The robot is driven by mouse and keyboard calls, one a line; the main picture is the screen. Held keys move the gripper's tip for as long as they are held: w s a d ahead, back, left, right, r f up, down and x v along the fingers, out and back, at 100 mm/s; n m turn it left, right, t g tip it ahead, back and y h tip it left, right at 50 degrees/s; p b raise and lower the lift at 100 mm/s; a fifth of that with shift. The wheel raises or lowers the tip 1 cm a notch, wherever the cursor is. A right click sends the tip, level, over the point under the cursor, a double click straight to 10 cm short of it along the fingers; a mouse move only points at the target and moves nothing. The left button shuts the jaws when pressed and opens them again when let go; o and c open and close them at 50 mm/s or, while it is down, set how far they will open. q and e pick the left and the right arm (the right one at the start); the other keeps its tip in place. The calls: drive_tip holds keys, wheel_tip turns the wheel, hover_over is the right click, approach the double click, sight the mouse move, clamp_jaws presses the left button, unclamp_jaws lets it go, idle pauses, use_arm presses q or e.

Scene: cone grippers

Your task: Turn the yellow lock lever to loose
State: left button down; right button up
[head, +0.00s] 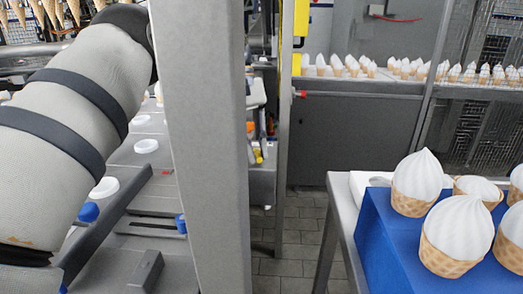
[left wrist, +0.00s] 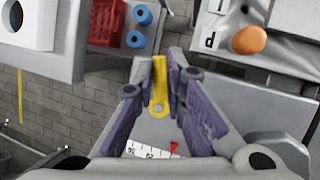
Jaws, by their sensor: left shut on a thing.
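The yellow lock lever (left wrist: 158,92) shows in the middle of the left wrist view, on a grey metal surface. My left gripper (left wrist: 160,78) has its two purple-padded fingers on either side of the lever and is shut on it. Just below the lever is a white label (left wrist: 150,150) with a small red mark (left wrist: 174,146); its print is too small to read. In the head view my left arm comes in from the left, and a grey post hides what lies beyond it. My right gripper is in neither view.
The grey post (head: 205,150) stands close beside my left arm. A blue stand (head: 375,225) with ice-cream cones is at the right, and more cones line a conveyor behind. The left wrist view shows a red crate (left wrist: 106,22), blue cylinders (left wrist: 136,39) and an orange knob (left wrist: 249,40).

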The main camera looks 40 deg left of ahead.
use_arm(q)
drive_tip(key=shift+a+f+m, duration=0.1)
drive_tip(key=shift+a+m, duration=0.05)
drive_tip(key=shift+m, duration=0.35)
drive_tip(key=shift+s+g, duration=0.1)
drive_tip(key=shift+g, duration=0.2)
drive_tip(key=c, duration=1.9)
unclamp_jaws()
